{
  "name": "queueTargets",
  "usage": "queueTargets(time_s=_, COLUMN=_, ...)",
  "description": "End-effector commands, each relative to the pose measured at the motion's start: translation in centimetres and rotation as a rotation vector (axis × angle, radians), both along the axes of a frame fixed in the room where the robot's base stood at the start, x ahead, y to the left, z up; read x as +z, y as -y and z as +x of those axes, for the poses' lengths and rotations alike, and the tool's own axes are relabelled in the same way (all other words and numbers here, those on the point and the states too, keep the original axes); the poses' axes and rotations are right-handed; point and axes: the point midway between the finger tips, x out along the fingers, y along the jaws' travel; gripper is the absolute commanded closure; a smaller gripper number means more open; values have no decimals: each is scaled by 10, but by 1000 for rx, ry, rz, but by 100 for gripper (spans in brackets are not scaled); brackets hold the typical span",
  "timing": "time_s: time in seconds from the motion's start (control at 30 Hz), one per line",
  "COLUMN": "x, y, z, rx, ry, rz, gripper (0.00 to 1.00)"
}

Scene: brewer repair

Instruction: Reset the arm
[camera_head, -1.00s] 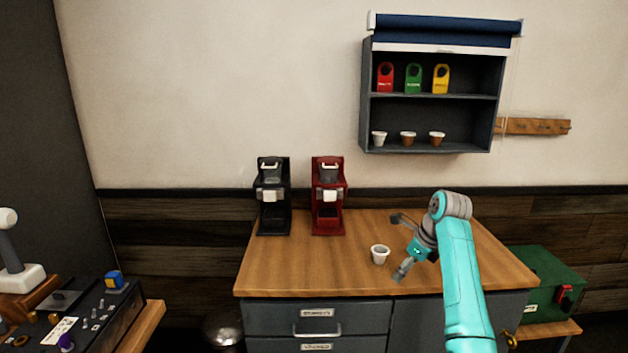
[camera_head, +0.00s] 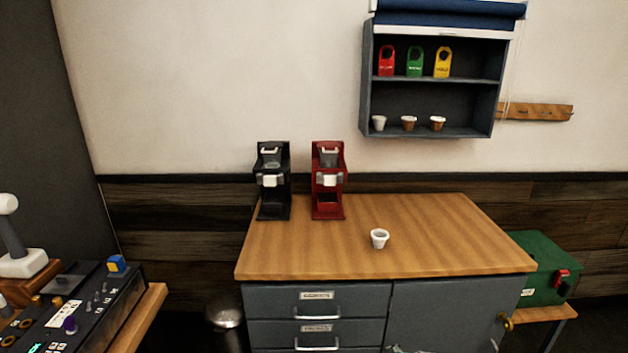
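My gripper is not in view; only a small teal-grey bit at the bottom edge, in front of the cabinet, may be part of my arm. A white cup (camera_head: 379,239) stands upright and alone on the wooden counter top (camera_head: 300,262). A black brewer (camera_head: 272,182) and a red brewer (camera_head: 328,182) stand side by side at the back left of the counter.
A wall shelf (camera_head: 370,97) holds red, green and yellow tags above and three small cups below. A green box (camera_head: 538,262) sits at right on a low bench. A control panel (camera_head: 85,312) stands at lower left. The counter's right half is clear.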

Motion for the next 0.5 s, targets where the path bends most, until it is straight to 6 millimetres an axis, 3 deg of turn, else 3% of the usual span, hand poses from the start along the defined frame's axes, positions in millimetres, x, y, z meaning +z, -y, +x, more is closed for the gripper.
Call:
queueTargets(time_s=0.03, x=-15, y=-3, z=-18, rx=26, ry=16, rz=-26, gripper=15)
queueTargets(time_s=0.2, x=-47, y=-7, z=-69, rx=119, ry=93, rz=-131, gripper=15)
queueTargets(time_s=0.5, x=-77, y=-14, z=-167, rx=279, ry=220, rz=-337, gripper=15)
